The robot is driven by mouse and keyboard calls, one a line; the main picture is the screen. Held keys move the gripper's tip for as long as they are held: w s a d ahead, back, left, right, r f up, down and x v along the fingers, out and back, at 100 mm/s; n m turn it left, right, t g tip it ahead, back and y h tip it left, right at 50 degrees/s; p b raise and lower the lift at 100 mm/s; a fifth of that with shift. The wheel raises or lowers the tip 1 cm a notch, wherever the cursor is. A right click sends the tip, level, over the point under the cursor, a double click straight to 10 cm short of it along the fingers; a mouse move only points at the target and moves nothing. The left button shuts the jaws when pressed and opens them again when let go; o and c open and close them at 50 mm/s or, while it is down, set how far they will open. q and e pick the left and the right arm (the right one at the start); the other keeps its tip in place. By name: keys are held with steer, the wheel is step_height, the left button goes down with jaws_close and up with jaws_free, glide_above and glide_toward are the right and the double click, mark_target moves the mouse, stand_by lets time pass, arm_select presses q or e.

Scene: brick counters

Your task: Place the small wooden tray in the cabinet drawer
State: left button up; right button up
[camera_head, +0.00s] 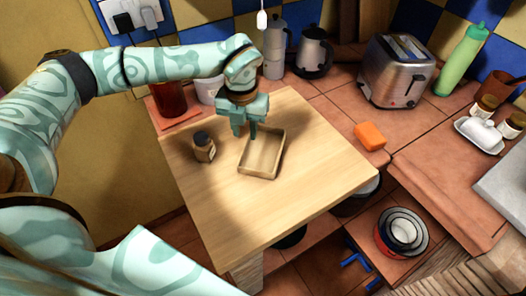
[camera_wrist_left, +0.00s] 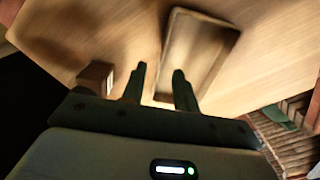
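The small wooden tray (camera_head: 257,175) lies on the light wooden tabletop. My left gripper (camera_head: 245,133) is at the tray's far left edge, pointing down. In the left wrist view the gripper (camera_wrist_left: 157,74) is open, with its two fingers apart. One finger overlaps the inside of the tray (camera_wrist_left: 236,38) and the other is outside its side wall. I cannot tell whether either finger touches it. A pulled-out drawer-like compartment (camera_head: 345,240) with bowls shows below at the lower right. My right gripper is not in view.
An orange block (camera_head: 370,136), toaster (camera_head: 398,72) and kettle (camera_head: 313,52) are on the tiled counter behind. Nested bowls (camera_head: 401,232) and a blue piece (camera_head: 356,262) sit low right. The tabletop's front is clear.

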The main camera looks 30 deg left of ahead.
mark_target(263, 150)
arm_select(q)
step_height(263, 150, down, 4)
steer(key=shift+s+d+f+b, duration=0.15)
steer(key=shift+f+b, duration=0.1)
steer(key=shift+b, duration=0.3)
steer(key=shift+r, duration=0.1)
jaws_close()
